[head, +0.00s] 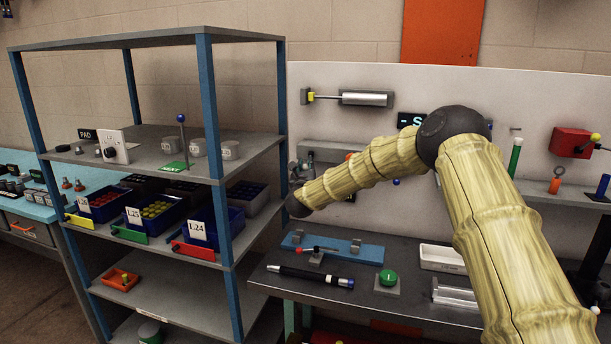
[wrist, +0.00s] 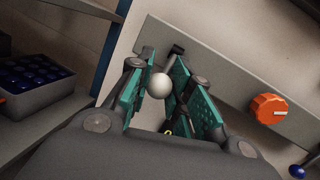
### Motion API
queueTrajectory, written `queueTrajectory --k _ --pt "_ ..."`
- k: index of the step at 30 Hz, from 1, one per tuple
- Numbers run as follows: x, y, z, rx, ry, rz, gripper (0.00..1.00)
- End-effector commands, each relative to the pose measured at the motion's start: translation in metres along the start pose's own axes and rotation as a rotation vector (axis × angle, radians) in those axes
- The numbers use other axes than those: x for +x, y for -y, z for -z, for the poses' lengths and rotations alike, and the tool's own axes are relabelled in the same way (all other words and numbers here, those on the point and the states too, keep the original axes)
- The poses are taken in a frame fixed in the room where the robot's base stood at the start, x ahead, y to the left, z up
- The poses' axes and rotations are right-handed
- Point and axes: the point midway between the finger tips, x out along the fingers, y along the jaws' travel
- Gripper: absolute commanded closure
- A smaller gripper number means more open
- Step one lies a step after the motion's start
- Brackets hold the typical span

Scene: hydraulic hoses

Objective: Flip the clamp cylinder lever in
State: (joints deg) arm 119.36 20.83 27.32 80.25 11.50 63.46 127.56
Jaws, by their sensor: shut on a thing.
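A white ball knob (wrist: 160,85) sits between the green pads of my gripper (wrist: 168,92) in the wrist view. My gripper is shut on it. In the head view my gripper (head: 303,170) is at the left end of the grey rail (head: 328,150) on the back panel, beside the shelf post, and the knob cannot be made out there. A silver cylinder (head: 366,98) with a yellow end is mounted higher on the panel.
An orange knob (wrist: 270,108) and a blue ball (wrist: 298,172) are right of my gripper. The blue-post shelf (head: 213,130) with bins (head: 208,228) stands close on the left. Below is a bench with a blue plate (head: 340,247), a black pen-like tool (head: 310,277) and a green button (head: 388,277).

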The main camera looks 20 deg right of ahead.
Motion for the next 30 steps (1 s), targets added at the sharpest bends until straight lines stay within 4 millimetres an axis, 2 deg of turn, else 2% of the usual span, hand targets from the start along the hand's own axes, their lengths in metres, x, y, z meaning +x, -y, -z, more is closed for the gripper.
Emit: queueTrajectory --k 1,19,20,23,24,30 --pt "-0.0007 -0.0018 0.0051 -0.002 0.008 -0.001 1.0" --pt "0.0 -0.0006 0.0025 -0.009 0.033 0.004 1.0" --pt "0.0 -0.0005 0.0025 -0.009 0.033 0.004 0.78" --pt "0.0001 -0.0003 0.0025 -0.009 0.033 0.004 0.59" --pt "0.0001 -0.0001 0.0026 -0.009 0.033 0.005 0.56" --pt "0.0004 0.0008 0.0025 -0.008 0.033 0.006 0.56"
